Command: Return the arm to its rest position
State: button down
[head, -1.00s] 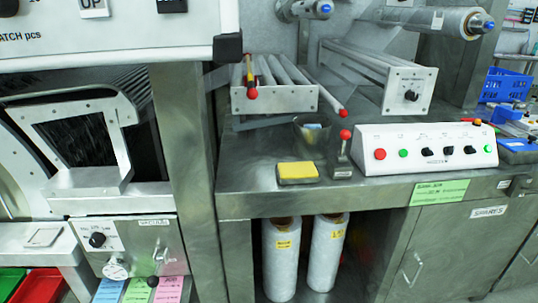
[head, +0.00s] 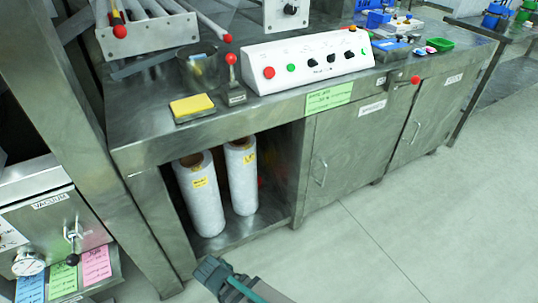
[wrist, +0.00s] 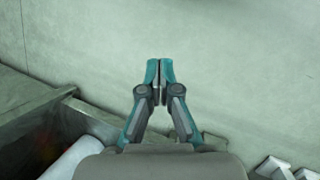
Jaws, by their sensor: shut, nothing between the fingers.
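My gripper (wrist: 159,72) is at the middle of the wrist view, its two teal-tipped fingers together with nothing between them, over bare floor. In the head view, part of my grey and teal gripper (head: 212,270) shows at the bottom edge, in front of the bench's open lower bay. It looks clear of the bench and holds nothing. The rest of my arm is mostly out of the picture.
The steel bench (head: 140,140) carries a white control box (head: 310,60), a yellow sponge (head: 192,106) and a small lever (head: 232,85). White film rolls (head: 203,205) stand in its lower bay. A vacuum panel (head: 50,225) is at left. The floor (head: 400,220) at right is clear.

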jog(key=s+d+f+m+g+y, duration=0.25)
jog(key=s+d+f, duration=0.2)
jog(key=d, duration=0.45)
jog(key=s+d+f+m+g+y, duration=0.1)
jog(key=s+d+f+m+g, duration=0.25)
jog(key=s+d, duration=0.35)
jog(key=s+d+f+m+g+y, duration=0.1)
jog(key=s+d+f+m+g, duration=0.25)
jog(key=d, duration=0.65)
jog(key=w+r+t+p, duration=0.1)
jog(key=w+r+p, duration=0.1)
jog(key=r+p, duration=0.6)
jog(key=w+r+t+p, duration=0.2)
jog(key=w+r+p, duration=0.1)
jog(key=r+p, duration=0.6)
jog(key=p, duration=0.4)
